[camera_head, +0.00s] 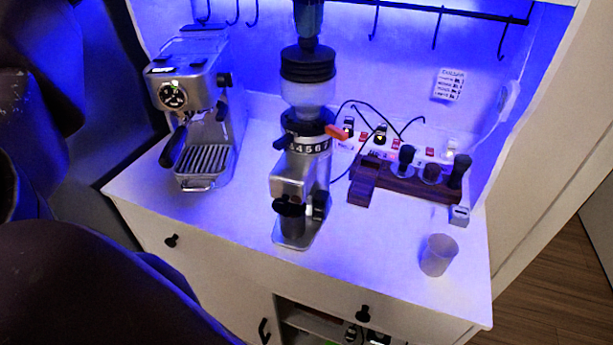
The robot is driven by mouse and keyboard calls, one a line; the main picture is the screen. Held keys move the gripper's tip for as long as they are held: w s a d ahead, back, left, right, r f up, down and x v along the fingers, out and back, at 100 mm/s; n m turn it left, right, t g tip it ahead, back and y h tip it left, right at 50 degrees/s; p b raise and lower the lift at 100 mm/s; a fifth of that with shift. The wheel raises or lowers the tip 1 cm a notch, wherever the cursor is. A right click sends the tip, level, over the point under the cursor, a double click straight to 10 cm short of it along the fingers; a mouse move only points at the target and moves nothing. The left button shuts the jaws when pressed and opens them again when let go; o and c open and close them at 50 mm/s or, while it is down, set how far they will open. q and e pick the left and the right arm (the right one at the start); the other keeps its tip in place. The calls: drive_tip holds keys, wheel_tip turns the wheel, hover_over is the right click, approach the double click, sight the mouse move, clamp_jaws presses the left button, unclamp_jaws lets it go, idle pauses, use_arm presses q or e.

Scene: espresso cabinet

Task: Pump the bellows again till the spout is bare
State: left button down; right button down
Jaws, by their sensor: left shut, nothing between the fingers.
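The grinder (300,180) stands upright near the middle of the white counter. Its black ribbed bellows (308,63) sit on top of the clear hopper (307,94). My left gripper (308,34) shows as a dark, blue-lit shape coming down from the top edge, mostly cut off. It is shut with nothing held, directly above the bellows; I cannot tell whether it touches them. My right gripper is not in view.
An espresso machine (190,110) stands to the left. A dark wooden stand (395,183) with tampers is to the right, with switches and cables behind it. A translucent cup (437,254) stands at the front right. Hooks hang from a rail (420,8). The front counter is mostly clear.

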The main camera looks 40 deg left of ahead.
use_arm(q)
drive_tip(key=shift+r, duration=0.15)
drive_tip(key=shift+r+p, duration=0.85)
drive_tip(key=shift+r, duration=0.1)
drive_tip(key=shift+r+p, duration=1.05)
drive_tip(key=shift+r, duration=0.6)
drive_tip(key=shift+r+p, duration=0.5)
drive_tip(key=shift+r, duration=0.25)
